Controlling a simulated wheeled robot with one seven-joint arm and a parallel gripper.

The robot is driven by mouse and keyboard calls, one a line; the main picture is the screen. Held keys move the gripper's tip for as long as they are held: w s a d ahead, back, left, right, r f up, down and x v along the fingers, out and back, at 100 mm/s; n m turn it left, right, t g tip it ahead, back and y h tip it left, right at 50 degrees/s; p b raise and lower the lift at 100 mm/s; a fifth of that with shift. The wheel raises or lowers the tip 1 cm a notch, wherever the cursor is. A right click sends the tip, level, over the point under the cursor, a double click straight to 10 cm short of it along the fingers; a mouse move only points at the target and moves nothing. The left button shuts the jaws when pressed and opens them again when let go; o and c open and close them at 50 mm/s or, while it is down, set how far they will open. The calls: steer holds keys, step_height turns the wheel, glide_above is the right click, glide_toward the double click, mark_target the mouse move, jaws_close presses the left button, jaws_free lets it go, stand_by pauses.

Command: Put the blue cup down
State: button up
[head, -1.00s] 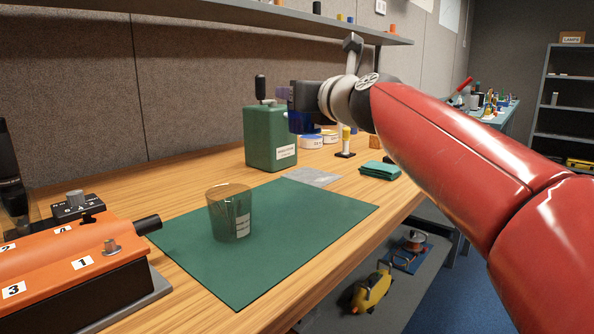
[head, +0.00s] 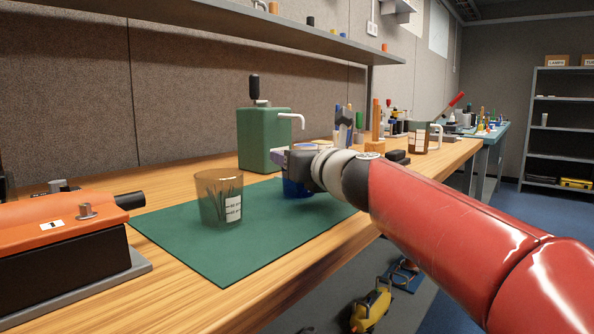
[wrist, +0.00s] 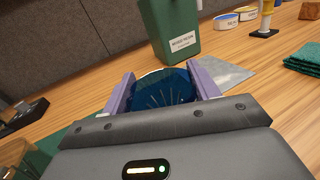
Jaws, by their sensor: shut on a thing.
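The blue cup (head: 297,188) is see-through and sits low over the far right part of the green mat (head: 265,249). I cannot tell whether its base touches the mat. My gripper (head: 301,163) is shut on the cup. In the wrist view the purple fingers of my gripper (wrist: 160,73) hold the blue cup (wrist: 165,90) from both sides, with its open rim showing. My gripper hides part of the cup in the head view.
A smoky see-through cup with a white label (head: 219,200) stands on the mat, left of the blue cup. A green dispenser (head: 264,140) stands behind. The orange console (head: 60,235) is at left. The mat's front is clear.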

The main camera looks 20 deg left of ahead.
steer(key=o, duration=1.1)
steer(key=b+v, duration=0.1)
steer(key=v, duration=1.1)
steer(key=shift+d, duration=0.1)
